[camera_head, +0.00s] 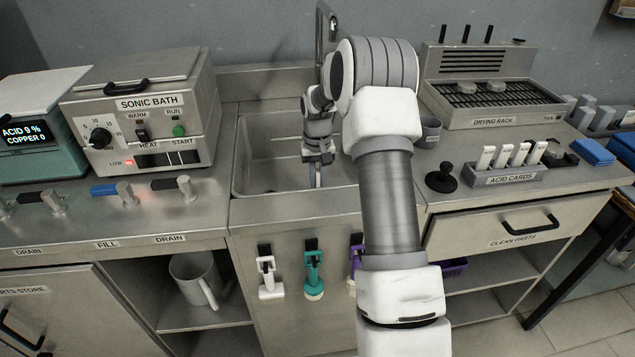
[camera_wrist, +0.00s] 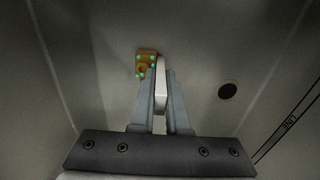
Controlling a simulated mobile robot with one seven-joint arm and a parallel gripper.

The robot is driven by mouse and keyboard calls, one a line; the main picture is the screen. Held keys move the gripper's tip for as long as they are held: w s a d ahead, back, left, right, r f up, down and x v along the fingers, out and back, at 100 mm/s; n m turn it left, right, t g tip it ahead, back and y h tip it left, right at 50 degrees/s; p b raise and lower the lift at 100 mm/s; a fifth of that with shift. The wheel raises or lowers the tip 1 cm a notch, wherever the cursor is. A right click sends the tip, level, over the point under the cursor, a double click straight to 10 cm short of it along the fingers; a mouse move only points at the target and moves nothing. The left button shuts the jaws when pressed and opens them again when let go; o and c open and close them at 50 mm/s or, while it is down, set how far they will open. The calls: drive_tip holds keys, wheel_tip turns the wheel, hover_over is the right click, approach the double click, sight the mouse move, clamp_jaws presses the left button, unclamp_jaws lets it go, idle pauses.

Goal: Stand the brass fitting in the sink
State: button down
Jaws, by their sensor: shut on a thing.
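The brass fitting (camera_wrist: 146,58) shows in the wrist view as a small orange-brown piece with bright green spots. It is just beyond and left of my fingertips, partly covered by the left finger. My gripper (camera_wrist: 162,76) is shut on a thin pale piece (camera_wrist: 160,88) that sticks out past the fingertips. I cannot tell whether this piece touches the fitting. In the head view my gripper (camera_head: 317,176) points down into the sink (camera_head: 265,150). The fitting cannot be made out there.
The dark round drain (camera_wrist: 227,90) is right of my fingers. The sonic bath (camera_head: 140,110) stands left of the sink. The drying rack (camera_head: 492,98), acid cards holder (camera_head: 510,176) and a black knob-like piece (camera_head: 441,178) are on the right.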

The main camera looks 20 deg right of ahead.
drive_tip(key=shift+f, duration=0.15)
drive_tip(key=c, duration=0.9)
unclamp_jaws()
